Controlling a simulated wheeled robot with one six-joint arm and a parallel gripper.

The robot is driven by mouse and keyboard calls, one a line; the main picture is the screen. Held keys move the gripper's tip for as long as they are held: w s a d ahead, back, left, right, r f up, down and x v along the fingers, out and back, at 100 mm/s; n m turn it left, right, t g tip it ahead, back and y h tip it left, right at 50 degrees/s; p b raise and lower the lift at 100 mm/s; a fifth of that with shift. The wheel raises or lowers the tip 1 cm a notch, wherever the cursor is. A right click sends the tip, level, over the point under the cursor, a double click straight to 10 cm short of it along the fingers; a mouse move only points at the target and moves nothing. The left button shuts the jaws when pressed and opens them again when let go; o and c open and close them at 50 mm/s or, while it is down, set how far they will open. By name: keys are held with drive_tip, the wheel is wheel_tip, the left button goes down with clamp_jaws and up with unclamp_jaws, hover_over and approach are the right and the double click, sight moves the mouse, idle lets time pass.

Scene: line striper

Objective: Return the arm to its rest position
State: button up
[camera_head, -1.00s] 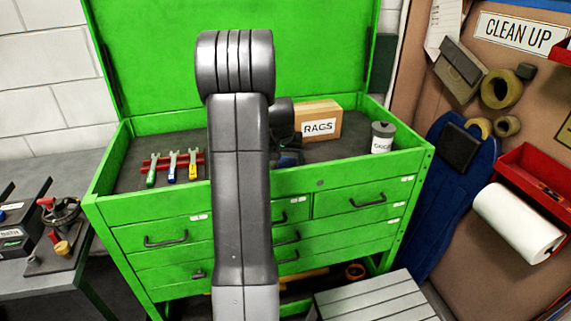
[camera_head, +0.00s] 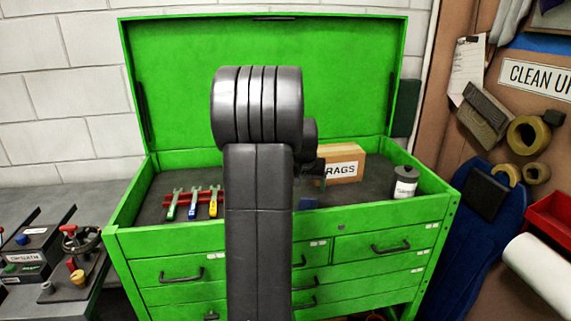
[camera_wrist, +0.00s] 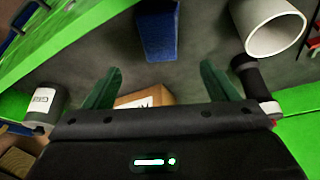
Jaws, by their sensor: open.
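My arm (camera_head: 258,200) stands upright in the middle of the head view, in front of the green tool chest (camera_head: 130,247). It hides the middle of the tray, and most of my gripper is behind it. In the wrist view my gripper (camera_wrist: 160,84) is open, with its two green fingers wide apart and nothing between them. The rags box (camera_wrist: 148,98) shows beyond the gripper body, partly covered by it. A blue object (camera_wrist: 158,30) lies past the fingertips, apart from them.
The open chest holds wrenches on a red rack (camera_head: 180,199), the rags box (camera_head: 343,163) and a grey can (camera_head: 404,182). A white tube (camera_wrist: 275,28) and a dark cylinder (camera_wrist: 256,82) lie right in the wrist view. A side bench (camera_head: 110,200) stands left; a pegboard (camera_head: 540,110) is right.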

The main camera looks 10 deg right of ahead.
sight(307, 207)
drive_tip(key=p+x, duration=0.1)
drive_tip(key=x, duration=1)
drive_tip(key=shift+w+f+p, duration=0.15)
drive_tip(key=shift+p, duration=0.2)
drive_tip(key=shift+r, duration=0.6)
